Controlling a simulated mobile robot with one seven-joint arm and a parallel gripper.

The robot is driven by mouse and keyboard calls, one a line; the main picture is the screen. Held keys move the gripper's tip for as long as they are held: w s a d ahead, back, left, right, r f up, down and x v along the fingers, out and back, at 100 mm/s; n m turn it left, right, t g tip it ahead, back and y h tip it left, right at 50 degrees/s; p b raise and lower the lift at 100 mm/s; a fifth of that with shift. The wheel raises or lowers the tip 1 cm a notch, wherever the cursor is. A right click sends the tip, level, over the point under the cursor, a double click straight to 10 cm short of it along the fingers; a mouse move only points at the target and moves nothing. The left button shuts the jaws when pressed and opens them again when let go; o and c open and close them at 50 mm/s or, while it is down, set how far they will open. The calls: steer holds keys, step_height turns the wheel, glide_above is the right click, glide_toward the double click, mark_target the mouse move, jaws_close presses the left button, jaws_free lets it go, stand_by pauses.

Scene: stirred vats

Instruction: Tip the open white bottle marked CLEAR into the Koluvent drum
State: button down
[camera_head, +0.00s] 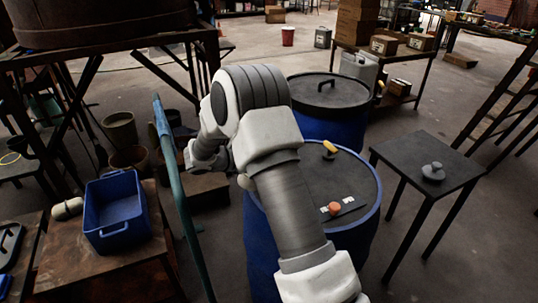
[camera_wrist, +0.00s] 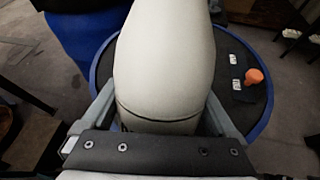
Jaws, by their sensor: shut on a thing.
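In the wrist view my gripper (camera_wrist: 160,105) is shut on a white bottle (camera_wrist: 165,60), with a finger on each side. A dark line rings the bottle; a scrap of dark marking below it is mostly hidden, so I cannot read CLEAR. The bottle's mouth is not visible. Behind it is a blue-rimmed drum (camera_wrist: 262,120) with a dark top. In the head view this nearer blue drum (camera_head: 368,215) stands partly behind my arm, which hides most of my gripper. No Koluvent name is readable. Whether the drum's opening is uncovered is hidden.
An orange knob (camera_head: 334,208) and a yellow-handled item (camera_head: 329,148) are on the drum top. A second blue drum (camera_head: 330,128) with a dark handled lid stands behind. A small dark table (camera_head: 420,155) holds a grey knobbed piece (camera_head: 433,172). A blue crate (camera_head: 117,226) is left.

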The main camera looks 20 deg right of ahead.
steer(key=shift+s+a+f+m+g+y+p, duration=0.15)
steer(key=shift+a+f+y+p, duration=0.25)
steer(key=shift+a+y+p, duration=0.6)
steer(key=shift+w+a+f+m+g+y+p, duration=0.15)
steer(key=shift+a+f+y+p, duration=0.2)
steer(key=shift+a+y+p, duration=0.65)
steer(key=shift+s+a+f+y+p, duration=0.1)
steer(key=shift+a+f+y+p, duration=0.2)
steer(key=shift+y+p, duration=0.5)
steer(key=shift+s+a+f+y+p, duration=0.15)
steer(key=shift+f+y+p, duration=0.25)
steer(key=shift+p, duration=0.65)
steer(key=shift+a+f+g+y+p, duration=0.3)
steer(key=shift+a+f+y+p, duration=0.2)
steer(key=shift+f+y+p, duration=0.45)
steer(key=shift+a+f+y+p, duration=0.3)
steer(key=shift+f+y+p, duration=0.25)
steer(key=shift+y+p, duration=0.55)
steer(key=shift+f+m+y+p, duration=0.25)
steer(key=shift+m+y+p, duration=0.05)
steer(key=shift+y+p, duration=0.15)
steer(key=shift+a+f+y+p, duration=0.15)
steer(key=shift+f+y+p, duration=0.3)
steer(key=shift+y+p, duration=0.55)
steer(key=shift+r+y+p, duration=0.4)
steer(key=shift+r+p, duration=0.1)
steer(key=shift+p, duration=0.8)
